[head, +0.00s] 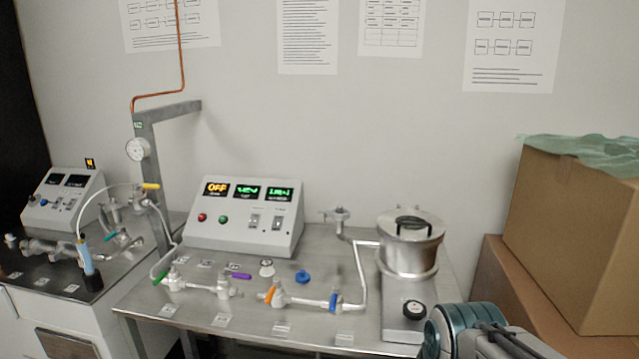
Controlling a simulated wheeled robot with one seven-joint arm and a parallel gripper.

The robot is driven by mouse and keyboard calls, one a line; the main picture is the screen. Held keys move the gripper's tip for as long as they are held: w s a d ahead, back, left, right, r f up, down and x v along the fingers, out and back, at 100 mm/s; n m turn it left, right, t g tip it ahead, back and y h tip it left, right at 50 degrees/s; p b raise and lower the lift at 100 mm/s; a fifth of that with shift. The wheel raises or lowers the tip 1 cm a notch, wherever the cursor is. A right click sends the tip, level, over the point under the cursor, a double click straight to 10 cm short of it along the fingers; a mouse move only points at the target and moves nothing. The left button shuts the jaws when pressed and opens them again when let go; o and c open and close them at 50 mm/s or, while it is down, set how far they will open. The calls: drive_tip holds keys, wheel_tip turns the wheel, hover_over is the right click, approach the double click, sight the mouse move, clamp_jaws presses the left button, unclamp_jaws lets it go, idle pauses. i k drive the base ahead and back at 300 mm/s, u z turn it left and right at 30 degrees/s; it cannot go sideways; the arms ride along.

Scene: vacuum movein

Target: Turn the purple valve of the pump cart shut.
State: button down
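The purple valve handle (241,276) shows in the head view on the steel-topped cart (250,323) in the middle. It is a short bar pointing right, roughly level in the picture, at the top of a grey valve body (223,289). The valve body sits in a low pipe line between a green-handled valve (160,279) on the left and an orange-handled valve (269,294) on the right. Nothing touches the purple handle. My gripper is not in view; only a teal and grey part of my arm shows at the bottom right, well away from the valve.
A control box (246,235) with an OFF display stands behind the valves. A blue-handled valve (333,301) and a metal vessel (410,255) are to the right. Cardboard boxes (580,240) fill the far right.

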sight(222, 274)
drive_tip(key=u, duration=1.2)
drive_tip(key=i, duration=0.7)
drive_tip(key=z, duration=1.25)
